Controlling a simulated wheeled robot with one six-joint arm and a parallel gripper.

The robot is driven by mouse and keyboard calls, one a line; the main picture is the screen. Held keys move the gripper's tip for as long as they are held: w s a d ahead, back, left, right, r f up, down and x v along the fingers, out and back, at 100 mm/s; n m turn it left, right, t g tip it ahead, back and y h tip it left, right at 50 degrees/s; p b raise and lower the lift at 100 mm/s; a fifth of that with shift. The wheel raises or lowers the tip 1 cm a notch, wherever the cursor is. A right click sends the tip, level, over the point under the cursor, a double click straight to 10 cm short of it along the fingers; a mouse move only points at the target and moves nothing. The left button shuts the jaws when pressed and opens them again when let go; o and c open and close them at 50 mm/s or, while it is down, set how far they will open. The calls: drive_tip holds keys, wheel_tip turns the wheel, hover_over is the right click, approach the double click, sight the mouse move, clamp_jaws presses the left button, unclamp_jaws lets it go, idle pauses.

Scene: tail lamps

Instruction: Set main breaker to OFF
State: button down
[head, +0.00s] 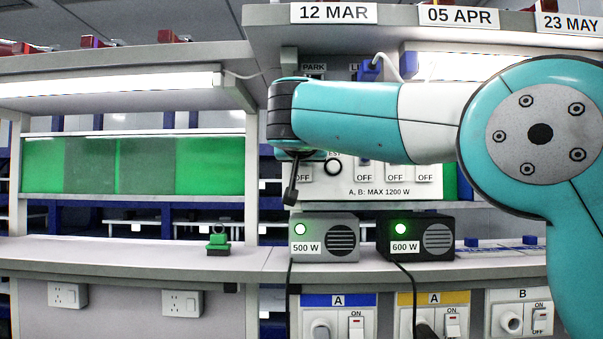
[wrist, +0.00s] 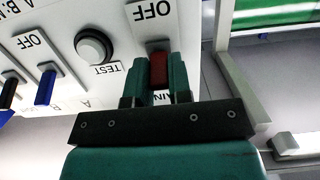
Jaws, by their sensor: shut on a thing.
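The main breaker's red lever (wrist: 159,70) sits between the fingers of my gripper (wrist: 160,77) in the wrist view, which shows the panel upside down. The jaws are shut on the lever. An OFF label is beside it, and a partly covered MAIN label shows by the fingers. Whether the lever is up or down cannot be told. In the head view my gripper (head: 291,185) is at the left part of the white breaker panel (head: 325,187), and my arm hides the main breaker.
Below the panel stand a grey 500 W box (head: 325,237) and a black 600 W box (head: 420,238), both with green lamps lit. The left bench holds a small green object (head: 218,241).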

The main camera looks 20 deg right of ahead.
wheel_tip(320, 180, down, 2)
drive_tip(key=t+h+b, duration=0.1)
drive_tip(key=t+b, duration=0.3)
drive_tip(key=b, duration=0.4)
drive_tip(key=shift+f+b, duration=0.2)
drive_tip(key=shift+b, duration=0.1)
drive_tip(key=t+h+b, duration=0.1)
drive_tip(key=t+b, duration=0.1)
drive_tip(key=b, duration=0.1)
drive_tip(key=shift+b, duration=0.35)
drive_tip(key=shift+t+b, duration=0.4)
drive_tip(key=shift+r, duration=0.1)
drive_tip(key=c, duration=1)
unclamp_jaws()
drive_tip(key=shift+c, duration=0.2)
drive_tip(key=b+v, duration=0.6)
drive_tip(key=v, duration=1.1)
drive_tip(key=shift+f+b, duration=0.35)
